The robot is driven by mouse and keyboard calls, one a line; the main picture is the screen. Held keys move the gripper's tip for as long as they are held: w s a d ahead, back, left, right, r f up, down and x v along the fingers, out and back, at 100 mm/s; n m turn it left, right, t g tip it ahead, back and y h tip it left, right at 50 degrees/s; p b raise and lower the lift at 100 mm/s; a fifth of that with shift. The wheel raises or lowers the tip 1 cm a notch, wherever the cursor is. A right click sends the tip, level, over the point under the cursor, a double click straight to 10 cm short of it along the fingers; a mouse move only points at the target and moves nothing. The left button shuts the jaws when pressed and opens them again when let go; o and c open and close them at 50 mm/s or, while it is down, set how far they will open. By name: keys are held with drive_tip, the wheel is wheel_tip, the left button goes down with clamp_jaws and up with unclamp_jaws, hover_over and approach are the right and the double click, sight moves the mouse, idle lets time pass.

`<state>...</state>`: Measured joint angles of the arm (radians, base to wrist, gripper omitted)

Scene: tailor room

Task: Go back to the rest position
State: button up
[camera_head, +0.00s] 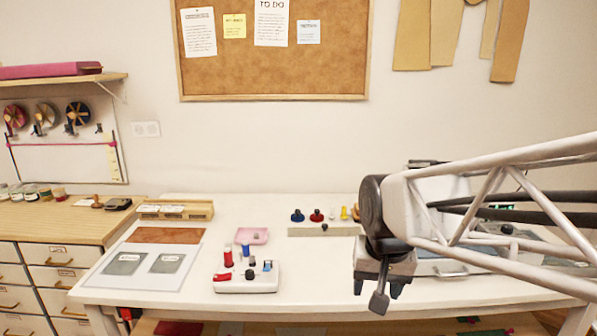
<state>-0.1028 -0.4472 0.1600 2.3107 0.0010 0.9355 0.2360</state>
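My gripper (379,290) hangs at the end of my arm, which reaches in from the right side. It points down over the front right part of the white table (330,285). Its dark wrist and short dark fingers are seen at an angle, so the gap between them is unclear. I see no object clearly held in it. The arm hides part of the grey machine or case (450,268) behind it.
A white block with spools (247,284), a pink tray (252,236), a mat with two grey patches (140,262) and a wooden box (175,210) lie to the left. Blue, red and yellow small items (317,215) stand at the back. The table's front middle is clear.

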drive_tip(key=s+d+f+n, duration=0.1)
drive_tip(key=s+d, duration=0.3)
drive_tip(key=s, duration=0.8)
drive_tip(key=shift+d+f+t, duration=0.3)
drive_tip(key=shift+d+f, duration=0.05)
drive_tip(key=shift+f, duration=0.35)
idle(0.9)
